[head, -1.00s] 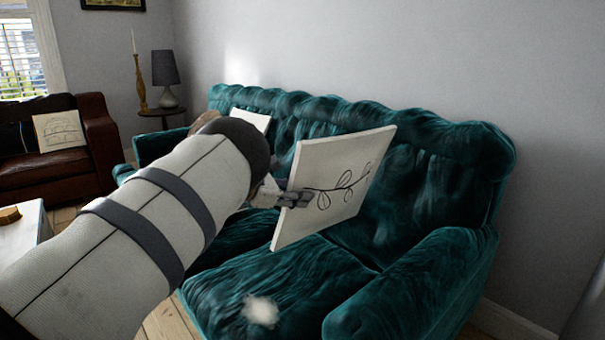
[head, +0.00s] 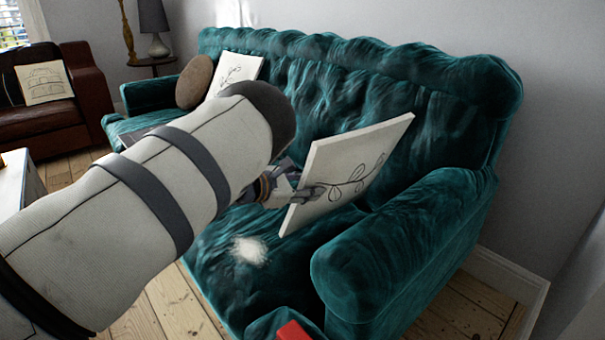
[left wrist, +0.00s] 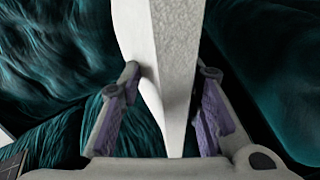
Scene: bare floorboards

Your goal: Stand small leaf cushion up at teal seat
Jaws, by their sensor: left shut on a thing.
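The small leaf cushion (head: 345,175), a white square with a dark leaf sprig drawn on it, is tilted upright above the right part of the teal sofa's seat (head: 215,265). My left gripper (head: 308,194) is shut on the cushion's left edge. In the left wrist view the cushion's pale edge (left wrist: 172,70) runs between the two fingers (left wrist: 160,108). Whether the cushion's lower corner touches the seat I cannot tell. My right gripper is not in view.
A second leaf cushion (head: 236,72) and a round brown cushion (head: 194,82) lean at the sofa's far left end. The sofa's right armrest (head: 400,235) stands close to the held cushion. A pale fluffy patch (head: 250,250) shows on the seat. A red object (head: 293,331) is at the bottom edge.

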